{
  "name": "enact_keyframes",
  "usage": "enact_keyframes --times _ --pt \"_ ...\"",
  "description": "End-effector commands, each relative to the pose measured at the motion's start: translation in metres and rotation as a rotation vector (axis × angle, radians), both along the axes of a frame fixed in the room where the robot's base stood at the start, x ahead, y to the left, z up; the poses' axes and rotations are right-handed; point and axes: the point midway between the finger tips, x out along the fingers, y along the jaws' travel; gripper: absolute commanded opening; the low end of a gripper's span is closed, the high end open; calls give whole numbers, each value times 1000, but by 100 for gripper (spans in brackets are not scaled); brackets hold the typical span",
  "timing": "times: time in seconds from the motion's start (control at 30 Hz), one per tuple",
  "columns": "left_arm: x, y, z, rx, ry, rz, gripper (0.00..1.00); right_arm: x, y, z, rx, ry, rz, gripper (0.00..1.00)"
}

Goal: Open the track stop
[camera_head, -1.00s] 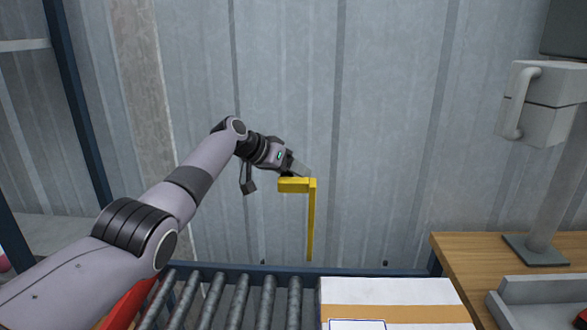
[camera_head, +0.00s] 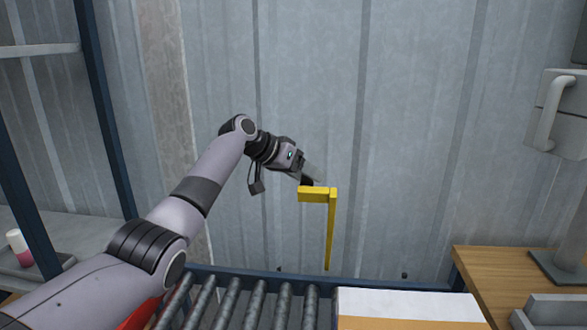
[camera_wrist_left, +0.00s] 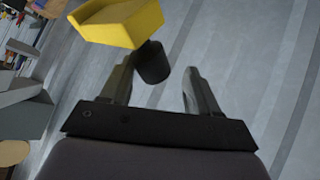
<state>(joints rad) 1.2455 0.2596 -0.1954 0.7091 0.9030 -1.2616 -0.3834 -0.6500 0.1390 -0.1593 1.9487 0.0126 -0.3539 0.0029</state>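The track stop is a yellow bar (camera_head: 331,235) standing upright behind the roller track, with a short yellow arm (camera_head: 316,195) pointing left at its top. The yellow arm also shows large at the top of the left wrist view (camera_wrist_left: 120,22). A black cylindrical knob (camera_wrist_left: 153,62) sits beside the yellow part, in front of the gap between the fingers. My left gripper (camera_head: 314,181) is just above the yellow arm. In the left wrist view its two fingers (camera_wrist_left: 155,85) are spread apart and grip nothing. My right gripper is not in view.
The roller conveyor (camera_head: 238,305) runs below, with a white box with an orange band (camera_head: 410,305) on it. A wooden table (camera_head: 490,275) stands at right. Shelving with a dark blue post (camera_head: 108,110) is at left. A corrugated metal wall (camera_head: 410,120) closes the back.

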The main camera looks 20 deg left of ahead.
Motion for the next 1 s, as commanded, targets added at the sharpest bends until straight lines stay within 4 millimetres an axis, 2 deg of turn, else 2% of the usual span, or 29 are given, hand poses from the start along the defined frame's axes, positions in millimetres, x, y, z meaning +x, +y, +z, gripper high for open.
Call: enact_keyframes --times 0.2,0.4,1.0 --pt "-14 14 13 4 -1 5 59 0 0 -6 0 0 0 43" --pt "-22 19 22 4 0 3 59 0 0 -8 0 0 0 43" --pt "-24 19 23 2 0 1 59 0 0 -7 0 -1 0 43"
